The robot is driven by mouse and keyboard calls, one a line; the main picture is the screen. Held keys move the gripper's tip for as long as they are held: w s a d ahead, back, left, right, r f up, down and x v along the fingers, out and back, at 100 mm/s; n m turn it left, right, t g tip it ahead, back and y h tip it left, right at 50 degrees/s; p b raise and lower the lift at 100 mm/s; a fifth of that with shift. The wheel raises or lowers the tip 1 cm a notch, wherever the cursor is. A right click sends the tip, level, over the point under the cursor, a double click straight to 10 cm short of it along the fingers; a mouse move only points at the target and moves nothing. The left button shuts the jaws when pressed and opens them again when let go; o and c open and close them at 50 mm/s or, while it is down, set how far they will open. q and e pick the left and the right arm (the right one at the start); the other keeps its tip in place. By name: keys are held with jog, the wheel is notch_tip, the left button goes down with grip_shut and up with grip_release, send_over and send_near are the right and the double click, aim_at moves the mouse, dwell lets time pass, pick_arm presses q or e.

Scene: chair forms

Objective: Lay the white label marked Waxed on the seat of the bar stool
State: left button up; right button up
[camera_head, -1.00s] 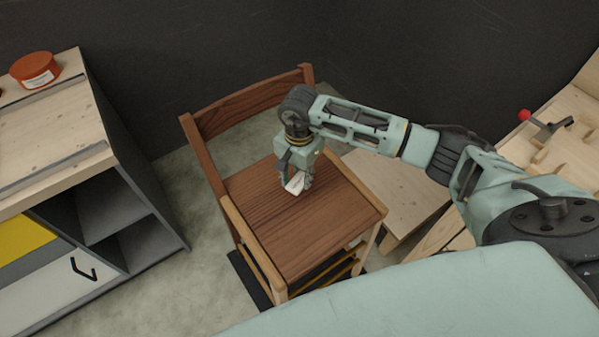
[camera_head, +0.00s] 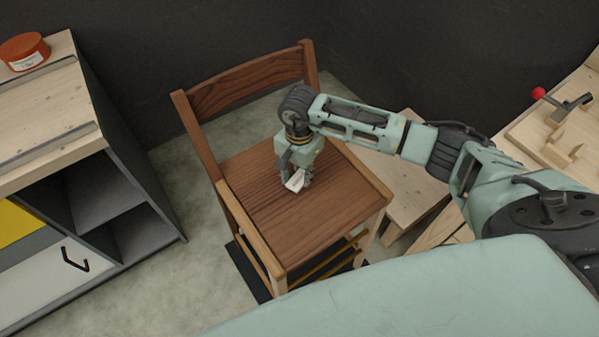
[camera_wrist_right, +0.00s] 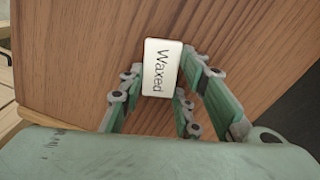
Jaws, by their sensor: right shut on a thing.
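The white label marked Waxed (camera_wrist_right: 161,68) is between the fingertips of my right gripper (camera_wrist_right: 160,95) in the right wrist view, its word readable. In the head view the label (camera_head: 295,181) shows as a small white piece under my right gripper (camera_head: 296,178), which is shut on it. Both are over the brown wooden seat of the bar stool (camera_head: 330,215). The seat also fills most of the right wrist view (camera_wrist_right: 75,60). I cannot tell whether the label touches the seat. My left gripper is not in view.
The stool's backrest (camera_head: 245,83) rises behind the seat. A cabinet with a wooden top (camera_head: 40,110) stands at the left, with a red-orange tub (camera_head: 25,52) on it. A low wooden surface (camera_head: 400,180) and a workbench (camera_head: 560,130) are at the right.

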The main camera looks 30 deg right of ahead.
jog(key=o, duration=0.9)
notch_tip(320, 180, up, 10)
jog(key=p, duration=0.5)
jog(key=shift+p, duration=0.3)
jog(key=shift+s, duration=0.1)
dwell(0.5)
